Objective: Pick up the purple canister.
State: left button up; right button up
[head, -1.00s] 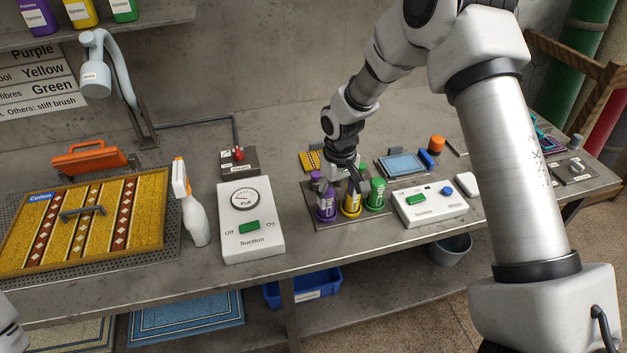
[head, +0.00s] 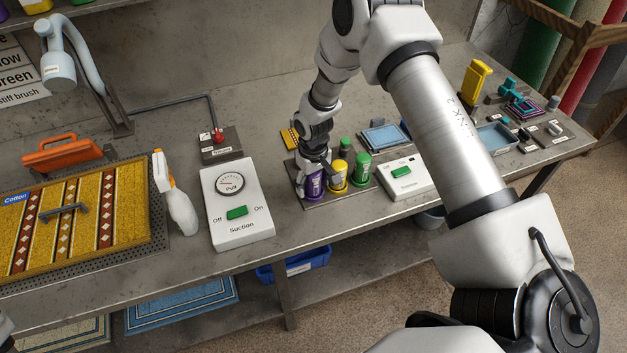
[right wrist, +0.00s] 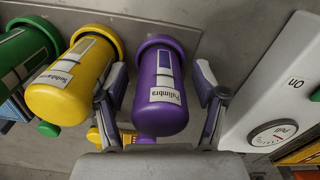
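The purple canister (head: 315,187) stands at the left end of a row on a dark plate (head: 350,197). In the right wrist view the purple canister (right wrist: 162,85) shows its "Palimbra" label. My right gripper (head: 313,171) is at the canister's upper part. In the right wrist view its fingers (right wrist: 160,98) are on either side of the canister, with narrow gaps showing, so it looks open around it.
The yellow canister (head: 338,177) stands close beside the purple one, with the green canister (head: 361,169) further right. The white suction box (head: 238,217) is to the left. A white box with a green button (head: 408,180) is to the right.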

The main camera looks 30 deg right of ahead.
aim_at(313, 177)
jog(key=c, duration=1.1)
jog(key=shift+r, duration=0.15)
jog(key=shift+w+r+b, duration=0.1)
jog(key=shift+r+b, duration=0.1)
jog(key=shift+b, duration=0.15)
jog(key=r, duration=0.1)
jog(key=b, duration=0.1)
jog(key=r, duration=0.1)
jog(key=shift+s+a+r+b, duration=0.25)
jog(key=shift+s+r+b, duration=0.05)
jog(key=shift+s, duration=0.05)
jog(key=s+a+b, duration=0.1)
jog(key=s+a, duration=0.1)
jog(key=s+a+b, duration=0.1)
jog(key=s, duration=0.2)
jog(key=s+a+b, duration=0.1)
jog(key=s+a, duration=0.1)
jog(key=s, duration=0.1)
jog(key=shift+a+r, duration=0.35)
jog(key=s+a, duration=0.1)
jog(key=s, duration=0.1)
jog(key=s+a+r, duration=0.1)
jog(key=s+a, duration=0.1)
jog(key=shift+s, duration=0.2)
